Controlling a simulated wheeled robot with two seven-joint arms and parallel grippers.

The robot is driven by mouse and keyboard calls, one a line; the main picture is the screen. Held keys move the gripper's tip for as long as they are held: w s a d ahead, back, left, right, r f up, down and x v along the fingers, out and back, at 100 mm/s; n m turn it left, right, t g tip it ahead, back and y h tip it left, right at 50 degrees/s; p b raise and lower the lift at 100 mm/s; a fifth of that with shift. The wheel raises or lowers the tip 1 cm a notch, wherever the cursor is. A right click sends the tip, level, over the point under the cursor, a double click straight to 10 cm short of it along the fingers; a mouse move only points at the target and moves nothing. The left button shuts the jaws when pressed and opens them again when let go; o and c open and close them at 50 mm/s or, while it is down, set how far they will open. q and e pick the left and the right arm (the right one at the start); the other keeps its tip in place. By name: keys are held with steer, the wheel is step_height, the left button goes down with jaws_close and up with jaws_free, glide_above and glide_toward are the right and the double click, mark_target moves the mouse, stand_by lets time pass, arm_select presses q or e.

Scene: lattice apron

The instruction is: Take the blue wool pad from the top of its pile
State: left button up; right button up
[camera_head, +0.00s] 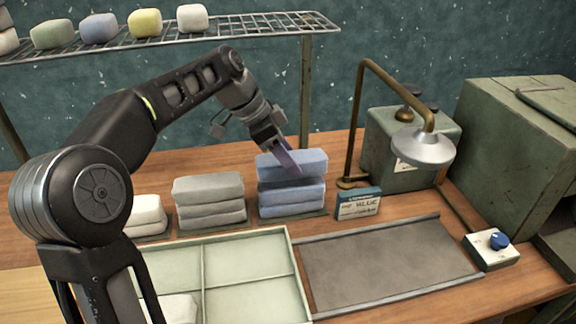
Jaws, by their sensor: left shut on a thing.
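The blue wool pads stand in a pile of several on a dark base right of the image's middle. My left gripper (287,158) reaches in from the upper left and is shut on the top blue wool pad (305,162). One purplish finger shows against the pad's front; the other finger is hidden. A dark gap shows between this pad and the blue pads below (291,198); I cannot tell whether they still touch. My right gripper is not in view.
Grey pads (209,187) and white pads (147,214) stand left of the blue pile. A pale divided tray (250,257) and a grey metal tray (385,262) lie in front.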

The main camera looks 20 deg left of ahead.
arm_select(q)
steer(key=s+d+b, duration=0.4)
steer(key=s+d, duration=0.6)
steer(key=s, duration=0.4)
steer(key=shift+s+d, duration=0.2)
steer(key=shift+d, duration=0.2)
